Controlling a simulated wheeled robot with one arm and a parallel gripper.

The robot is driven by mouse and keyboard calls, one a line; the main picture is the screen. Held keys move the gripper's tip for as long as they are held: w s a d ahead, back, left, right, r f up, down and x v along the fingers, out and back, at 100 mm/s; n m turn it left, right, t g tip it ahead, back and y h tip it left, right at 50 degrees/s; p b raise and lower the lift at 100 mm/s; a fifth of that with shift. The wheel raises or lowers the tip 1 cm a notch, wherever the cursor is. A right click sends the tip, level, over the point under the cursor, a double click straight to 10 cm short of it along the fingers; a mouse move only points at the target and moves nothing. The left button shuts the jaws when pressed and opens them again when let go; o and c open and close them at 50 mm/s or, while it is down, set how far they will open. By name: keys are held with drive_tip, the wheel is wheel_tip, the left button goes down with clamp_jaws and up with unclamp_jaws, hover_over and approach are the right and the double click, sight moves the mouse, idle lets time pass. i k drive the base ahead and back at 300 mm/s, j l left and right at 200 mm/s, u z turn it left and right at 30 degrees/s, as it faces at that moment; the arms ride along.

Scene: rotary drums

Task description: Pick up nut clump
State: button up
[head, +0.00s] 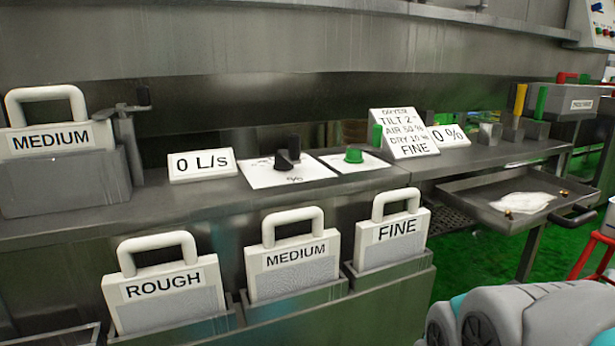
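A metal tray (480,197), like a pulled-out drawer, is at the right below the counter. A flat white patch (523,202) lies on it. Two small brown-gold bits lie on the tray, one near its front edge (508,213) and one near its right side (563,192). Either may be the nut clump, but they are too small to tell. Grey and teal links of my arm show at the bottom right. My gripper's fingers are not in view.
A steel counter (215,200) holds readout signs, a black knob (288,153) and a green knob (353,155). ROUGH (167,285), MEDIUM (293,262) and FINE (391,235) screens stand in slots below. A red stool (592,250) is at the right edge.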

sight(509, 213)
drive_tip(key=z, duration=1.25)
drive_tip(key=i+l+u, duration=0.3)
drive_tip(key=l, duration=0.35)
drive_tip(key=i+l+u, duration=0.15)
drive_tip(key=i+l, duration=0.15)
drive_tip(key=i+l+u, duration=0.2)
drive_tip(key=l, duration=0.2)
